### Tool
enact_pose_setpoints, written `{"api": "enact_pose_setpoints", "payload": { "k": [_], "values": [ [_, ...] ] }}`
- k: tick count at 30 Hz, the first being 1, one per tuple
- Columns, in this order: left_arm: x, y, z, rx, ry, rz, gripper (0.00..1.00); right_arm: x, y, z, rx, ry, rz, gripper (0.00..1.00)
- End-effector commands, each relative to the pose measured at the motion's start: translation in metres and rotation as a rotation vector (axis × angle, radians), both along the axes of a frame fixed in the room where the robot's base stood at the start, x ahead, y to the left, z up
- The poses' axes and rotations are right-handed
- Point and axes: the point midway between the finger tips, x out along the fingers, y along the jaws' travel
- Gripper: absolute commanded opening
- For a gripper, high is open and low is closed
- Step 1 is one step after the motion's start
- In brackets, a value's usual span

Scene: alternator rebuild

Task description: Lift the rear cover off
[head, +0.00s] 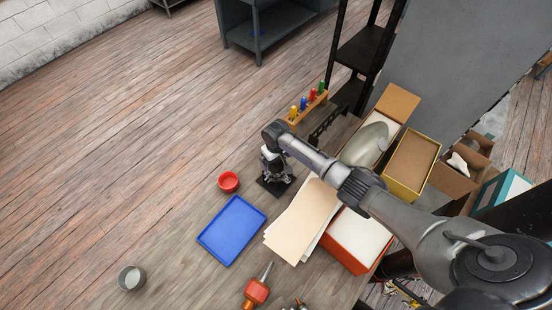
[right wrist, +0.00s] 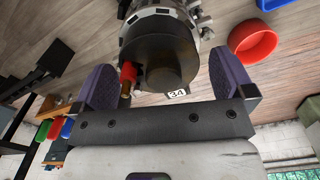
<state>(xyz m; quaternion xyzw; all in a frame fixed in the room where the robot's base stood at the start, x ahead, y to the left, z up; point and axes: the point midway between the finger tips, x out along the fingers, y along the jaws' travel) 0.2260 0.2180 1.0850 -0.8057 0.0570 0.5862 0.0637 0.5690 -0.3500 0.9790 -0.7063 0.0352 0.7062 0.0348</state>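The alternator (head: 275,172) stands on a dark square base on the bench, mostly under my right gripper in the head view. In the right wrist view its dark round rear cover (right wrist: 160,55) faces my right gripper (right wrist: 165,80), with a red-capped terminal and a small "34" label beside it. The two purple-grey fingers are spread on either side of the cover, with visible gaps, so the gripper looks open. In the head view my right gripper (head: 272,152) is directly above the alternator. My left gripper is not in view.
A red bowl (head: 228,182) and an empty blue tray (head: 232,230) lie left of the alternator. Papers (head: 299,224), an orange-red box (head: 345,258) and a screwdriver rack (head: 309,105) are close by. An orange-handled tool (head: 256,291) and grey cup (head: 131,279) are nearer the front.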

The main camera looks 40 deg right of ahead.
Motion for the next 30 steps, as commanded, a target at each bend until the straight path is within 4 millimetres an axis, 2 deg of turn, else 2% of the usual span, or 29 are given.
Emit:
{"api": "enact_pose_setpoints", "payload": {
  "k": [2,13,30],
  "values": [
    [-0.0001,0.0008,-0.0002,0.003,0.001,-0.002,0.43,0.0001,0.0002,0.0002,0.0,0.0,0.0,0.93],
    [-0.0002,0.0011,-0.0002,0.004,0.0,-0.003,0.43,0.0001,0.0002,0.0004,0.0,0.0,0.0,0.59],
    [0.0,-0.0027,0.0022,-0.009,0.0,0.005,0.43,0.0002,0.0002,0.0016,0.0,0.0,0.0,0.59]
  ]
}}
